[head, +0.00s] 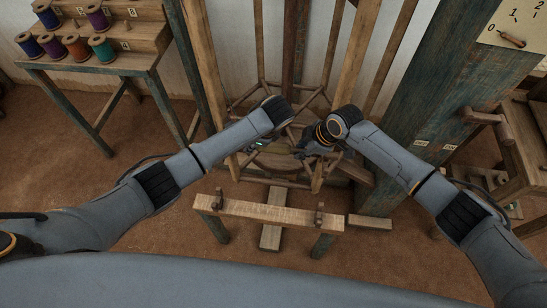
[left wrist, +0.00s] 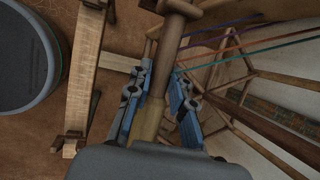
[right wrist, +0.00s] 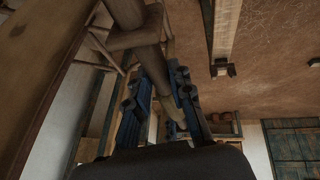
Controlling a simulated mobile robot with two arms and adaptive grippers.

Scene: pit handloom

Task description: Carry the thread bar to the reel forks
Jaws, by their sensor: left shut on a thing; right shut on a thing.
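My left gripper (left wrist: 152,108) is shut on the thread bar (left wrist: 150,118), a brown wooden rod with a paler end and a darker, thicker middle. My right gripper (right wrist: 160,100) is shut on the other part of the bar (right wrist: 172,108), beyond a thick collar. In the head view my left gripper (head: 268,146) and right gripper (head: 308,148) are close together before the wooden reel frame, and largely hide the bar. A low wooden stand (head: 268,212) with a small upright fork at each end is nearer me, below the grippers; whether these are the reel forks I cannot tell.
Thin spokes of the reel frame (head: 300,178) surround the grippers. Coloured threads (left wrist: 240,38) run beside the bar. A spool table (head: 110,62) stands at the left, and a thick blue-green post (head: 425,95) at the right. Open floor (head: 150,205) lies left of the stand.

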